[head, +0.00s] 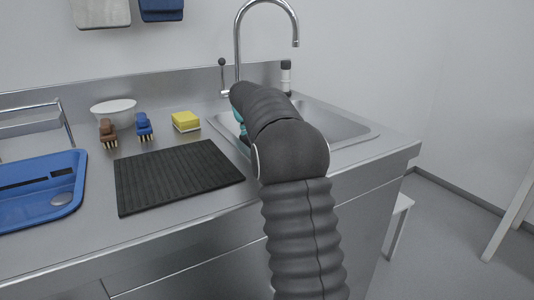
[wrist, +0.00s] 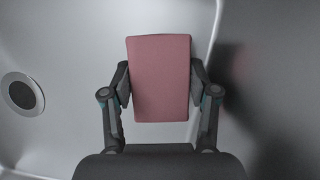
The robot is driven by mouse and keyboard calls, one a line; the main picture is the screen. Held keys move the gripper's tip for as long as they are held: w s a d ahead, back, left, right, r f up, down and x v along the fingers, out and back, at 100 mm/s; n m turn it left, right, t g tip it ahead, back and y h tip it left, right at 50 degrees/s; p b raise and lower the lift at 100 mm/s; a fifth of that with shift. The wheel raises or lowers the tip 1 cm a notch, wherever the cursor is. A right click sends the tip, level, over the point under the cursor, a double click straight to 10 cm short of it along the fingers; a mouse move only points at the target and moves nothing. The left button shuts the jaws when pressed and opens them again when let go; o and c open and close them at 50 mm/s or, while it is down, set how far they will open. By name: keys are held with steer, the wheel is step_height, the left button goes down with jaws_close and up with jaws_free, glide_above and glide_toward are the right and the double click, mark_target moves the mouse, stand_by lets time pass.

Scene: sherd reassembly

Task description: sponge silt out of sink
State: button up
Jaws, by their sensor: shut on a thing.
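My gripper (wrist: 160,92) is shut on a pink sponge (wrist: 161,75), with one finger at each side of it. In the wrist view the sponge is over the sink floor (wrist: 75,50); I cannot tell whether it touches the floor. The drain (wrist: 22,94) is at the left of that view. In the head view the sink (head: 345,130) is at the right of the counter, and my arm covers its left part. The gripper and the sponge are hidden there. I cannot make out clear silt on the visible sink floor.
A tall faucet (head: 238,45) stands behind the sink. A yellow sponge (head: 186,121), a blue brush (head: 144,127), a brown brush (head: 108,133) and a white bowl (head: 114,112) stand left of it. A black ribbed mat (head: 175,176) and a blue tray (head: 38,190) lie nearer the front.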

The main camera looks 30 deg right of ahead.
steer(key=shift+a+r, duration=0.1)
steer(key=shift+a, duration=0.2)
steer(key=shift+d+r, duration=0.1)
steer(key=shift+r, duration=3.8)
